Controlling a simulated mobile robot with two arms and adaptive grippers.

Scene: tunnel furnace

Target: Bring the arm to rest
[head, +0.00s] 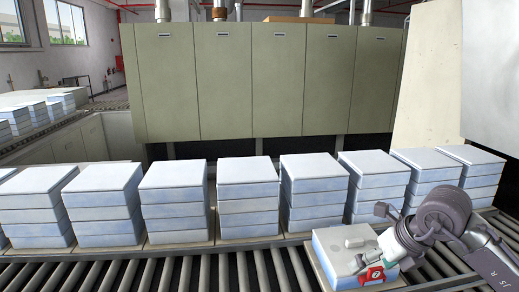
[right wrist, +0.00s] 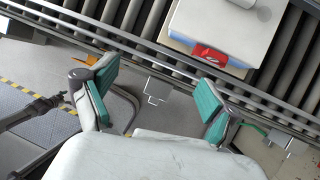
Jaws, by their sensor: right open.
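My right arm comes in from the right in the head view, and its gripper (head: 376,236) hangs over the front rollers, near a low white-and-blue block. In the right wrist view the two green-padded fingers of my right gripper (right wrist: 157,92) are wide apart, with nothing between them. The block (head: 330,245) also shows beyond the fingers in the wrist view (right wrist: 222,30). A red item (head: 373,274) is at the block's near edge; it also shows in the wrist view (right wrist: 209,55). My left gripper is not in view.
Several stacks of white-topped slabs (head: 248,196) stand in a row behind the front roller conveyor (head: 205,274). A tall green cabinet (head: 250,85) stands behind them. The rollers left of the low block are bare. A metal rail (right wrist: 150,50) runs along the conveyor edge.

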